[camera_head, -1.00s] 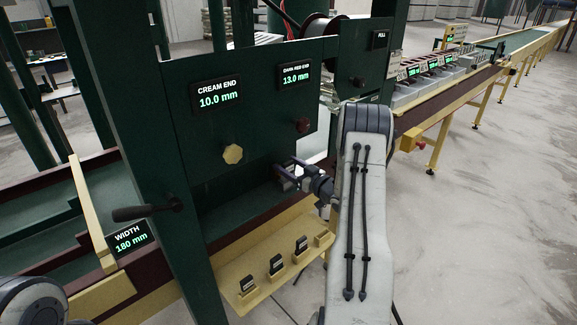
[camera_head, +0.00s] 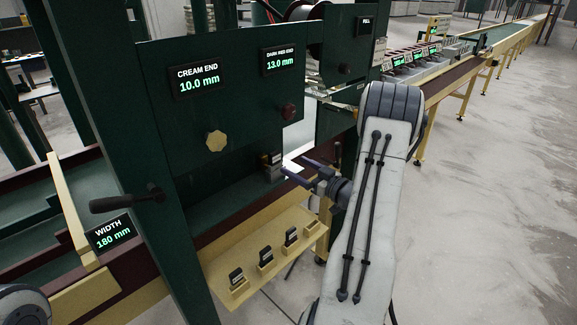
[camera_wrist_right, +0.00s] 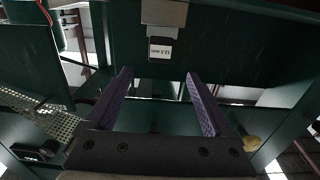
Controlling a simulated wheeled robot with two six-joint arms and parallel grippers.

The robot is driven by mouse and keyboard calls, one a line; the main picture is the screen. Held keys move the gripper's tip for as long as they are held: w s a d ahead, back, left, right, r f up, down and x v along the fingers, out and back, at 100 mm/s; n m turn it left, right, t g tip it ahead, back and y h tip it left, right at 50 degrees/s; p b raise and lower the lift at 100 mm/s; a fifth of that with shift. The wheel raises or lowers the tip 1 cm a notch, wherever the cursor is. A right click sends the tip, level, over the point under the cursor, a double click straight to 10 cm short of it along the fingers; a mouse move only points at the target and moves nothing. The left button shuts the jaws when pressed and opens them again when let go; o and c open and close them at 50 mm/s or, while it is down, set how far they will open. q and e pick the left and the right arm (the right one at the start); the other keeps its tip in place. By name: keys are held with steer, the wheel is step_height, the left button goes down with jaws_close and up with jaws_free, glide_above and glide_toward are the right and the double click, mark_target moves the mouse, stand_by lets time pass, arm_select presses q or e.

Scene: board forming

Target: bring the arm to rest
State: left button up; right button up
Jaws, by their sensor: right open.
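My right gripper (camera_head: 295,168) is open and empty in front of the green machine's lower opening. In the right wrist view its two purple fingers (camera_wrist_right: 158,75) stand apart with nothing between them. A small dark-topped block (camera_head: 272,166) sits in the opening, just left of the fingertips and apart from them. In the wrist view this block (camera_wrist_right: 160,48) carries a label that appears to read 12.5 mm, beyond the fingertips. My right arm (camera_head: 368,200) reaches up from the bottom. My left gripper is out of view; only a piece of my left arm shows at the lower left corner.
The machine panel (camera_head: 225,115) reads cream end 10.0 mm and dark red end 13.0 mm. Several small holders line the tan shelf (camera_head: 265,280), three with dark blocks. A black lever (camera_head: 125,202) sticks out left. Open floor (camera_head: 480,220) lies to the right.

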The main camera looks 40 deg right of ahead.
steer(key=shift+s, duration=0.25)
stand_by(0.4)
steer(key=w+a+f+g+h, duration=0.1)
steer(key=w+a+g+h, duration=0.1)
steer(key=w+a+g, duration=0.3)
steer(key=s+a+f+g, duration=0.15)
steer(key=a+g, duration=0.25)
steer(key=a, duration=0.6)
steer(key=s+a+r+n+g+y, duration=0.1)
steer(key=s+a+r+n+g, duration=0.3)
steer(key=s+a, duration=2.5)
steer(key=n+g, duration=0.2)
steer(key=g, duration=0.3)
steer(key=shift+r+n+y, duration=0.15)
steer(key=shift+n+y, duration=0.15)
steer(key=shift+y, duration=0.1)
